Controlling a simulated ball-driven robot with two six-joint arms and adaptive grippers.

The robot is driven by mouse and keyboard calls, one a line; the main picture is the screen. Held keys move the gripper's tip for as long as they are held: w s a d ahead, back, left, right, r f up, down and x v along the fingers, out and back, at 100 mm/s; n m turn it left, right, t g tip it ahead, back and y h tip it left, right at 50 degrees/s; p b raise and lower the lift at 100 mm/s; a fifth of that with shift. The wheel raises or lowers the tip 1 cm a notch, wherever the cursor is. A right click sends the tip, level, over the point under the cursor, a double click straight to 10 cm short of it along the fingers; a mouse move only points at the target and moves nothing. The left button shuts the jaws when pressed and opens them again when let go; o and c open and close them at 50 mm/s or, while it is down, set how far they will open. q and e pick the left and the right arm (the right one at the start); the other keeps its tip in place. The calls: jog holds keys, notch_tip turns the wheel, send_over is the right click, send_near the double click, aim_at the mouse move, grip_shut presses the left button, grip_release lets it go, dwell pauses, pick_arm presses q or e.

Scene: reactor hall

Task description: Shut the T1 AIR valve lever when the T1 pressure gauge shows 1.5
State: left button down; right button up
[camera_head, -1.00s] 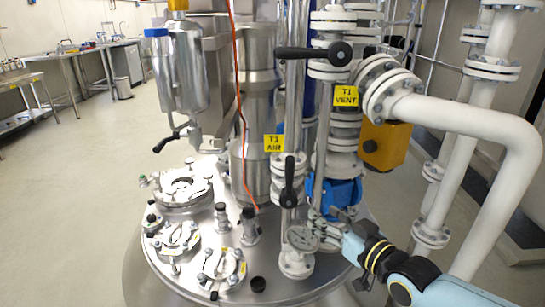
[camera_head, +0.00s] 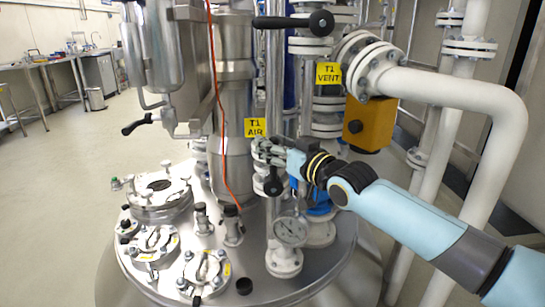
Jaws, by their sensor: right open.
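The T1 AIR valve is on the upright pipe at the middle of the view, marked by a yellow T1 AIR label (camera_head: 255,127). Its black lever (camera_head: 272,186) hangs down along the pipe; the upper part is hidden by my right gripper. My right gripper (camera_head: 264,151) is open, just below and right of the label, at the lever's upper part. I cannot tell whether it touches the lever. The round T1 pressure gauge (camera_head: 291,231) sits below the valve with its dial facing me; its reading is too small to tell. My left gripper is out of view.
The T1 VENT label (camera_head: 328,74) and a horizontal black lever (camera_head: 293,22) are above right. An orange box (camera_head: 368,125) and thick white pipes (camera_head: 470,92) stand at the right. Clamped ports (camera_head: 204,270) cover the steel vessel lid. An orange cable (camera_head: 218,110) hangs left of the valve.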

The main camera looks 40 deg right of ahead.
jog(key=shift+w, duration=0.25)
jog(key=shift+r, duration=0.1)
jog(key=shift+c, duration=0.4)
grip_shut()
jog(key=shift+w+f, duration=0.1)
jog(key=shift+f, duration=0.2)
